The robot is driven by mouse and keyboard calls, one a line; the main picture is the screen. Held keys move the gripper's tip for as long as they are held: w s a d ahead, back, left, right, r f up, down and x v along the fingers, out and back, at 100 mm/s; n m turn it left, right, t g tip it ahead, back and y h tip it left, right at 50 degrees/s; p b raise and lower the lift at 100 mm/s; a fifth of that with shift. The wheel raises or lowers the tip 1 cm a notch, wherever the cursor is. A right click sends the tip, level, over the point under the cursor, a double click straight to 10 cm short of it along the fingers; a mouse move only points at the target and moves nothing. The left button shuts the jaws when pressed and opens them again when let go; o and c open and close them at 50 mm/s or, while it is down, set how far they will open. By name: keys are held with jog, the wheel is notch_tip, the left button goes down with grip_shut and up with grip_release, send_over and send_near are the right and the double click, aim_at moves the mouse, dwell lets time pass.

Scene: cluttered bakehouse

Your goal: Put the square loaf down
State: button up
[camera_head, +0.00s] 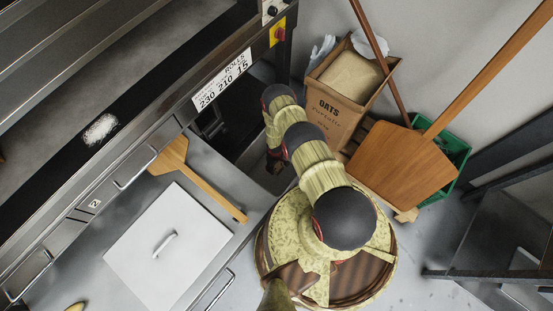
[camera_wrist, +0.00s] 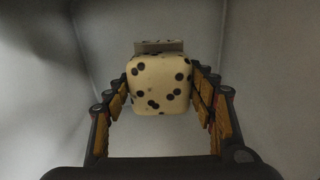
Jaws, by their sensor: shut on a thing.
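The square loaf (camera_wrist: 160,92) is a cream block with dark round spots, in the middle of the wrist view. My gripper (camera_wrist: 162,76) is shut on it, with a finger on each side. Plain grey walls surround the loaf and the fingers. A small pale boxy shape (camera_wrist: 160,46) shows just beyond the loaf; I cannot tell whether it is part of it. In the head view my gripper (camera_head: 275,162) is small and dark at the edge of a deep opening beside the counter. The loaf cannot be made out there, and what lies under it is hidden.
A steel counter (camera_head: 213,167) carries a wooden scraper (camera_head: 208,190) and a white lid with a handle (camera_head: 143,255). The oven (camera_head: 130,92) stands at upper left.

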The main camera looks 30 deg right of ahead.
aim_at(277, 178)
jog(key=f, duration=0.1)
jog(key=s+f, duration=0.2)
jog(key=shift+f+b, duration=0.35)
jog(key=shift+b, duration=0.05)
notch_tip(277, 178, down, 10)
jog(key=b, duration=0.8)
jog(key=shift+a, duration=0.1)
jog(key=o, duration=0.7)
jog(key=shift+o, duration=0.9)
jog(key=shift+r, duration=0.15)
